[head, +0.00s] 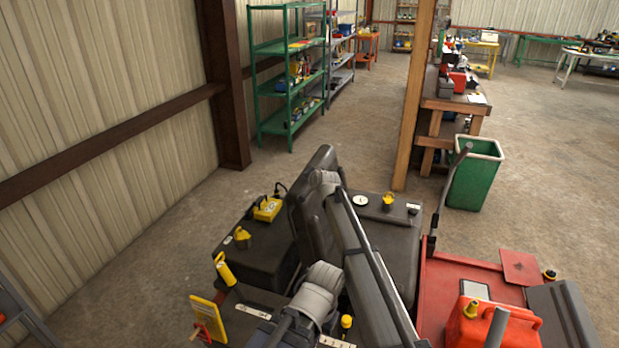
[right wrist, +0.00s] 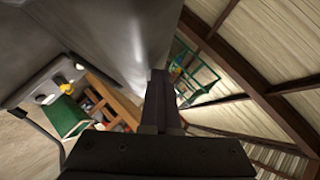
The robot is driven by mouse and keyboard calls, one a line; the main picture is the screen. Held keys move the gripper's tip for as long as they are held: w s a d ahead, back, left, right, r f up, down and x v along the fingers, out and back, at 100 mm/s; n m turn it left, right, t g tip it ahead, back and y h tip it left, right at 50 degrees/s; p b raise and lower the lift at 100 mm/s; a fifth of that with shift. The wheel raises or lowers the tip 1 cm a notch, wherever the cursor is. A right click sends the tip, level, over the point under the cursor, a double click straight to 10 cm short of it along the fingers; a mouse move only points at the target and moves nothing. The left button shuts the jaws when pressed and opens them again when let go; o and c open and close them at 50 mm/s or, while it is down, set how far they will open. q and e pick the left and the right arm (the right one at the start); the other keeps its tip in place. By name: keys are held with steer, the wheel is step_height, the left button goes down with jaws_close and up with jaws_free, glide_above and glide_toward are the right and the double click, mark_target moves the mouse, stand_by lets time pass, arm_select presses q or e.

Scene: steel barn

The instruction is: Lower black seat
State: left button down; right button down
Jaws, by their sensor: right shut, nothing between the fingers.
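The black seat (head: 309,222) stands tipped up, nearly on edge, on the dark machine in the middle of the head view. One of my arms crosses in front of its right side and hides part of it. In the right wrist view a large grey-black surface, likely the seat (right wrist: 125,40), fills the top middle, very close to the fingers. My right gripper (right wrist: 160,88) is shut with nothing in it, its tips at or near that surface; contact cannot be told. In the head view its fingers are hidden. My left gripper is not in view.
Dark machine body (head: 258,258) with yellow caps and levers lies around the seat. A red fuel can (head: 490,325) sits on the red machine part at the right. A green bin (head: 474,175) and a wooden post (head: 415,100) stand behind. Open floor lies left, before the wall.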

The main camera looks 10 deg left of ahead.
steer(key=shift+s+a+r+p, duration=0.1)
steer(key=shift+a+r+p, duration=0.35)
steer(key=shift+p, duration=0.2)
steer(key=r+p, duration=0.1)
steer(key=d+r+p, duration=0.1)
steer(key=r+p, duration=0.1)
steer(key=shift+s+d+r, duration=0.1)
steer(key=shift+d+r, duration=0.15)
steer(key=shift+r, duration=0.05)
steer(key=s+d+r+p, duration=0.1)
steer(key=s+r+p, duration=0.5)
steer(key=s, duration=0.1)
steer(key=s+d+f+n+g+h, duration=0.2)
steer(key=s+d+f+g, duration=0.2)
steer(key=s+d, duration=0.75)
steer(key=s+d+f+n+g+h, duration=0.2)
steer(key=s+d+f+g, duration=0.15)
steer(key=s+d, duration=0.85)
steer(key=s+d+f+n+g+h, duration=0.1)
steer(key=s+d+f+n+g, duration=0.45)
steer(key=s, duration=1.05)
steer(key=s+a+f+t+h+b, duration=0.1)
steer(key=s+a+f+b, duration=0.4)
steer(key=a+f+b, duration=0.4)
steer(key=shift+a+f+n+h+b, duration=0.3)
steer(key=shift+a+f+n+b, duration=0.2)
steer(key=shift+b, duration=0.25)
steer(key=shift+s+r, duration=0.1)
